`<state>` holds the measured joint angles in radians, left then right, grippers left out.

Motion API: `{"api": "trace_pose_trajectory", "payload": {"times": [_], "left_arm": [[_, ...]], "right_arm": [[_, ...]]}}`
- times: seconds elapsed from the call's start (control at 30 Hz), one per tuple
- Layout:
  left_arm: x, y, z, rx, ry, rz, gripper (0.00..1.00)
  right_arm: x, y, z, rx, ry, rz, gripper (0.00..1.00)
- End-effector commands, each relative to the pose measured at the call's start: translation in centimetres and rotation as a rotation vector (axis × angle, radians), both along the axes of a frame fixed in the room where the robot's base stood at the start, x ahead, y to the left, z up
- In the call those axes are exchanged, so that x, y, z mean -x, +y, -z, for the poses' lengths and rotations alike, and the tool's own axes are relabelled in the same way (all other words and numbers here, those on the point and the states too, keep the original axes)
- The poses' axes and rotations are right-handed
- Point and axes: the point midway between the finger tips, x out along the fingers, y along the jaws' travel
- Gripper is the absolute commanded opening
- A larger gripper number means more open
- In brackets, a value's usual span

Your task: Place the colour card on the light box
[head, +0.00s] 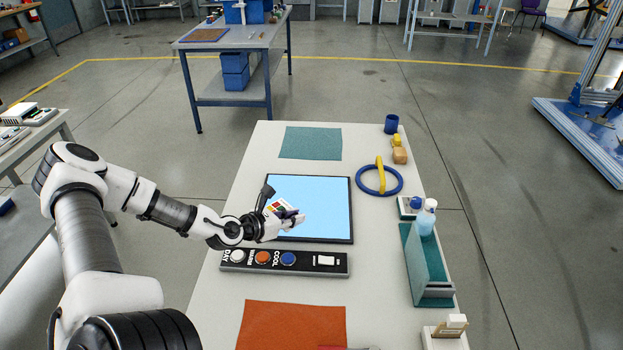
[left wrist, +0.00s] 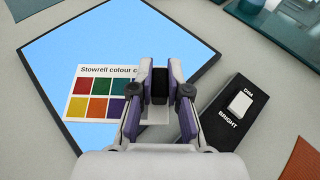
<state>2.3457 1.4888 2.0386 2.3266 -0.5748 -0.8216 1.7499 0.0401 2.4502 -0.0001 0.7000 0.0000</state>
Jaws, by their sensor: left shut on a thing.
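The colour card (head: 279,205) is a small white card with several coloured squares; in the left wrist view (left wrist: 92,96) it reads "Stowrell colour". My left gripper (head: 283,213) is shut on the card's edge, and its fingers (left wrist: 159,88) hide the right part of the card. The light box (head: 327,195) is a flat pale-blue lit panel with a black frame, which fills much of the left wrist view (left wrist: 95,45). The card is over the panel's left part. I cannot tell whether it touches the surface. My right gripper is not in view.
A black control strip (head: 306,273) with coloured buttons and a dim/bright switch (left wrist: 240,103) lies in front of the light box. A blue ring (head: 367,189), a bottle (head: 427,218) and a green stand (head: 419,265) are at the right. Teal (head: 311,143) and orange (head: 290,326) mats lie behind and in front.

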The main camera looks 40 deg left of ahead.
Motion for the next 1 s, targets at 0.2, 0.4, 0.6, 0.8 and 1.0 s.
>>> {"api": "trace_pose_trajectory", "payload": {"times": [0.2, 0.4, 0.6, 0.8, 1.0], "left_arm": [[-4.6, 1.2, 1.6, -0.007, -0.003, 0.003, 0.00], [-8.7, 2.2, 1.9, -0.009, -0.002, 0.004, 0.00], [-11.1, 2.9, 1.6, -0.003, 0.001, 0.000, 0.00], [-11.2, 2.9, 4.6, -0.001, 0.003, 0.000, 0.00], [-11.2, 2.9, 4.6, 0.000, 0.000, 0.001, 0.00]], "right_arm": [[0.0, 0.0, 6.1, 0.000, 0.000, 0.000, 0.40], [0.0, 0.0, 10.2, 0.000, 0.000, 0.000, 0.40], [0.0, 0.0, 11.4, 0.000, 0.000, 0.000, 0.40], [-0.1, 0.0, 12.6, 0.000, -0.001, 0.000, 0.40], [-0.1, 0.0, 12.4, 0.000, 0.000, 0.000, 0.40]]}}
